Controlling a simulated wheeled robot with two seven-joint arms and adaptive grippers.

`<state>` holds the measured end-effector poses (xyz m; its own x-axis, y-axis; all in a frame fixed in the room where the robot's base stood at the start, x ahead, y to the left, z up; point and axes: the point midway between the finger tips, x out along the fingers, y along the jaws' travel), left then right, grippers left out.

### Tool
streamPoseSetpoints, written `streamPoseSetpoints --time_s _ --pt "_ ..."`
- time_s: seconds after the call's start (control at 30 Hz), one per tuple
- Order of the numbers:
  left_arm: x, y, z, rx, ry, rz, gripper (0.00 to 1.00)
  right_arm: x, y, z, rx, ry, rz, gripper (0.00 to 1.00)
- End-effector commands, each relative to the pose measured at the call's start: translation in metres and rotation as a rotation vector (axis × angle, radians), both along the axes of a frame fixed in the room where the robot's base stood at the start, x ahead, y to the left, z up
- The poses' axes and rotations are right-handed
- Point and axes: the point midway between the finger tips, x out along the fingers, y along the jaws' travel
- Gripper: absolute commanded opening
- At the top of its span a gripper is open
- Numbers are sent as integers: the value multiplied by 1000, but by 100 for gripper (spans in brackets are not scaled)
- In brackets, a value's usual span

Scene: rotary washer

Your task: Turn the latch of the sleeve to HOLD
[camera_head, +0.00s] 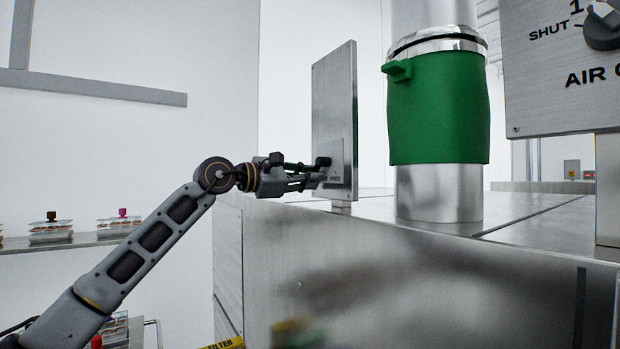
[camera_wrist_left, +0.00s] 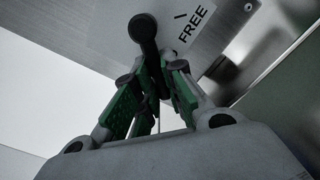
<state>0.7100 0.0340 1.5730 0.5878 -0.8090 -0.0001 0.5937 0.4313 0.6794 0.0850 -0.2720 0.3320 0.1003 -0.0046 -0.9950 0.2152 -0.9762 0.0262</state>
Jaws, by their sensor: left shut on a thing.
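The latch (camera_head: 323,161) is a small dark lever with a round end on an upright steel panel (camera_head: 335,90). In the left wrist view the round black end of the latch (camera_wrist_left: 143,28) points up and left, beside a pale label reading FREE (camera_wrist_left: 190,25). No HOLD mark is readable. My left gripper (camera_head: 318,173) reaches in from the left, its green-padded fingers closed on the latch. In the wrist view the left gripper (camera_wrist_left: 158,68) hides part of the lever. The green sleeve (camera_head: 440,110) wraps a vertical metal pipe. My right gripper is out of view.
The panel stands on a steel cabinet top (camera_head: 380,207). A control panel with a dial (camera_head: 604,30), marked SHUT and AIR, stands at the right. Racks (camera_head: 50,230) sit on a shelf at the far left. Space left of the panel, above my arm, is open.

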Motion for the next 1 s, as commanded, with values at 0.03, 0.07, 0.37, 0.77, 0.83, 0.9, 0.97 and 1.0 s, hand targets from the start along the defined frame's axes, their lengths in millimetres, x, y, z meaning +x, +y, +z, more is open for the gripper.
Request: streamPoseSetpoints --time_s 0.03,0.07,0.37,0.77,0.83,0.9,0.97,1.0 --pt "1 1 0 9 -10 1 0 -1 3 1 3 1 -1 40" --pt "1 1 1 14 -16 1 0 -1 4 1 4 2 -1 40" --pt "2 1 1 35 -44 1 0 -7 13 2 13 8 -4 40" --pt "2 1 1 34 -44 1 26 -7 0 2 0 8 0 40" --pt "2 1 1 33 -44 1 34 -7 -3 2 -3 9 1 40" --pt "2 1 2 33 -44 1 34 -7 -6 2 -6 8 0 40" --pt "2 1 2 33 -44 1 34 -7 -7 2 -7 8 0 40" --pt "2 1 2 32 -43 1 34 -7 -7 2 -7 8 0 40"
